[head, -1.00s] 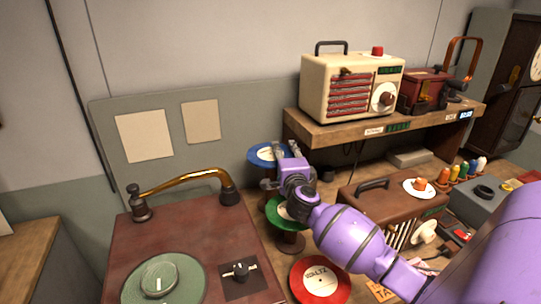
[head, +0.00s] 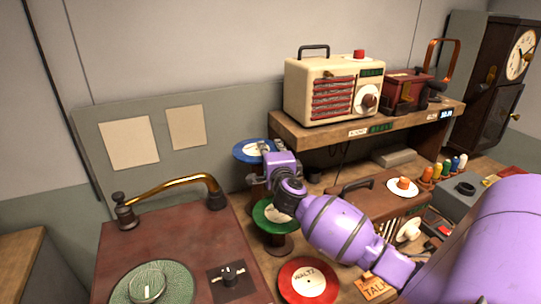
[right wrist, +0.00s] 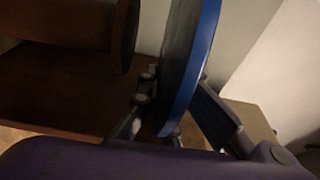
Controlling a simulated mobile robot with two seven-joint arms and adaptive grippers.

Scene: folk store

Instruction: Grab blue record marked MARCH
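The blue record (head: 243,150) has a pale centre label whose lettering I cannot read. It is at the back of the bench, behind the green record (head: 262,217). My right gripper (head: 257,165) is at its near edge. In the right wrist view the blue record (right wrist: 197,70) passes between the two fingers of my right gripper (right wrist: 172,92), which appear closed on its rim. A gap shows there between the record and a brown spool-shaped stand (right wrist: 125,32). My left gripper is not in view.
The green record sits on a stand close below my right wrist. A red WALTZ record (head: 308,281) lies in front. A turntable cabinet (head: 185,250) is at left. A shelf (head: 375,133) with a cream radio (head: 335,88) and a brown case (head: 372,192) are at right.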

